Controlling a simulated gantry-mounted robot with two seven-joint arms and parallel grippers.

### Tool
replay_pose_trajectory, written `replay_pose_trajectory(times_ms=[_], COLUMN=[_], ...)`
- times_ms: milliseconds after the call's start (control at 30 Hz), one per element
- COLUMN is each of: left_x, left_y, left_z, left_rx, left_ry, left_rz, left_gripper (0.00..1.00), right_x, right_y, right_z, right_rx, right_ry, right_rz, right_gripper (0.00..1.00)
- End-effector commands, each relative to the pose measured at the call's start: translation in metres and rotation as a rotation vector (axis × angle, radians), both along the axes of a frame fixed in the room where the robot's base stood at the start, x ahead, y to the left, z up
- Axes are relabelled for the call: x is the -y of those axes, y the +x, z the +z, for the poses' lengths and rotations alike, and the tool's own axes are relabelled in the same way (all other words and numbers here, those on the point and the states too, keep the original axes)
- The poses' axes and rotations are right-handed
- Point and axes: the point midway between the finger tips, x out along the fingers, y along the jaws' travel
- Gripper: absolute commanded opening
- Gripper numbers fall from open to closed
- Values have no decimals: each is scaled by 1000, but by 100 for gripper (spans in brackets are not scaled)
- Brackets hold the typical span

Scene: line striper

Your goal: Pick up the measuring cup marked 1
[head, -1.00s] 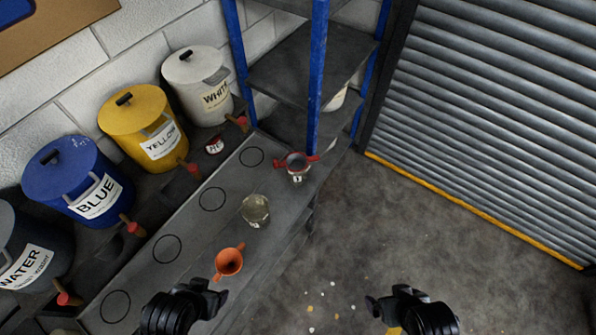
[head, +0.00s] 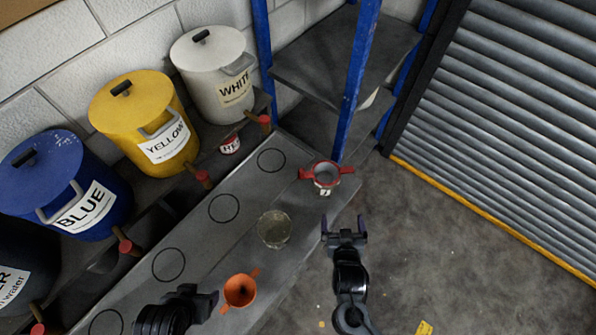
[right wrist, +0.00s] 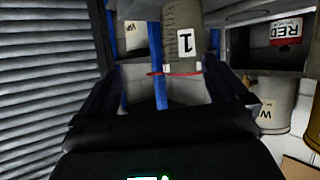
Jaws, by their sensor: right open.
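The measuring cup marked 1 (head: 325,179) stands at the far right end of the grey bench, with red handles at its rim and a small white label. In the right wrist view the grey cup (right wrist: 182,22) appears upside down, its label reading 1, ahead between the fingers. My right gripper (head: 344,230) is open and empty, off the bench's right edge, nearer than the cup and apart from it. My left gripper (head: 198,299) is over the near part of the bench, beside the orange funnel; its jaw opening is unclear.
A clear cup (head: 274,229) and an orange funnel (head: 240,290) stand on the bench (head: 190,232). White (head: 218,85), yellow (head: 140,115) and blue (head: 70,190) drums line the wall. A blue shelf post (head: 359,85) rises just behind the marked cup. The floor at right is open.

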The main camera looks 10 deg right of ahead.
Motion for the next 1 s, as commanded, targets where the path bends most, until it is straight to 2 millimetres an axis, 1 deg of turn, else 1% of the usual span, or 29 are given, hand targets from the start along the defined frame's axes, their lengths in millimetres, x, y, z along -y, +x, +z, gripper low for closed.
replay_pose_trajectory(times_ms=[33, 67, 100, 167, 233, 367, 600, 700, 867, 1000], left_x=[0, 0, 0, 0, 0, 1, 1, 1, 1, 1], left_y=[1, 1, 1, 1, 0, -3, -2, -2, -2, -2], left_z=[-21, -26, -31, -36, -41, -43, -42, -42, -42, -39], left_rx=[2, 2, 3, 2, 1, -2, 0, 1, 1, 2], left_ry=[0, 0, 0, 0, 0, -1, -2, -2, -2, -2], left_rz=[0, 0, 0, 0, -1, -1, -2, -2, -2, -2], left_gripper=[68, 68, 68, 68, 68, 68, 68, 68, 68, 68], right_x=[-10, -14, -20, -27, -29, -27, -22, -21, -20, -16], right_y=[6, 9, 13, 20, 27, 42, 72, 80, 86, 99], right_z=[-24, -28, -31, -31, -28, -28, -38, -41, -44, -46], right_rx=[4, 5, 12, 26, 40, 55, 56, 55, 54, 54], right_ry=[-5, -5, -5, -2, 1, 1, 1, 1, 2, 0], right_rz=[9, 15, 24, 36, 40, 39, 39, 39, 39, 39], right_gripper=[100, 100, 100, 100, 100, 100, 100, 100, 100, 100])
